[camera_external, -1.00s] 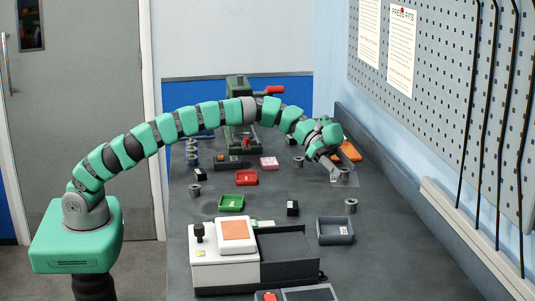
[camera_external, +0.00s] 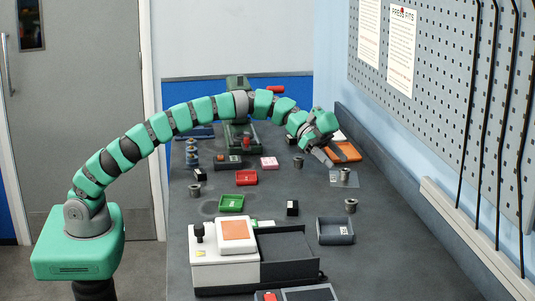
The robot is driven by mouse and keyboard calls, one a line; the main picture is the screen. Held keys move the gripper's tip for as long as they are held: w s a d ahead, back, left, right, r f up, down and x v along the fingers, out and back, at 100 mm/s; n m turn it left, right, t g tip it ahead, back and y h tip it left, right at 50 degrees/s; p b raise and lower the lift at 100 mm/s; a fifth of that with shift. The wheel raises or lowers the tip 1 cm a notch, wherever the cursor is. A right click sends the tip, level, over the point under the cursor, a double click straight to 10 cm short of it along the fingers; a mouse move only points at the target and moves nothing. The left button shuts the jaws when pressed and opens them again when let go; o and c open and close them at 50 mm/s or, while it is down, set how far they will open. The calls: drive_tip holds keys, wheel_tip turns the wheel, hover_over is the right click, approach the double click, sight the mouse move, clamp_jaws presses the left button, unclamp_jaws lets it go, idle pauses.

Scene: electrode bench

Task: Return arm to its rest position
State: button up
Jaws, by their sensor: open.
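My green segmented arm arches over the bench from its base at the left. My gripper (camera_external: 325,157) is at the arm's far right end, pointing down and to the right. It is open and appears empty, above the bench and in front of the orange tray (camera_external: 346,152). A metal cylinder (camera_external: 344,175) stands on a grey plate (camera_external: 336,180) just below and right of the gripper, apart from it. The gap between the fingers is small in this view.
A white and grey machine (camera_external: 225,265) stands at the front. A grey bin (camera_external: 335,231), red tray (camera_external: 246,178), green tray (camera_external: 231,203) and several metal cylinders sit on the bench. A green press (camera_external: 237,130) stands at the back. A pegboard wall (camera_external: 450,90) borders the right.

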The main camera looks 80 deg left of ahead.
drive_tip(key=s+r+n+t+y+p, duration=0.15)
drive_tip(key=s+r, duration=0.45)
drive_tip(key=r, duration=0.7)
drive_tip(key=s+r+n+t+y+p, duration=0.1)
drive_tip(key=s+r+n+p, duration=0.15)
drive_tip(key=s+r, duration=0.65)
drive_tip(key=s+a+r+n+t+y+p, duration=0.1)
drive_tip(key=s+a+r+n+t+y, duration=0.1)
drive_tip(key=s+r, duration=0.8)
drive_tip(key=s+a+r+n+t+y+p, duration=0.1)
drive_tip(key=s+a+r+n+t+y, duration=0.2)
drive_tip(key=s+r, duration=0.8)
wheel_tip(320, 180, up, 3)
drive_tip(key=a+n+y, duration=0.1)
drive_tip(key=a+y, duration=0.1)
drive_tip(key=a, duration=0.1)
drive_tip(key=shift+s, duration=0.2)
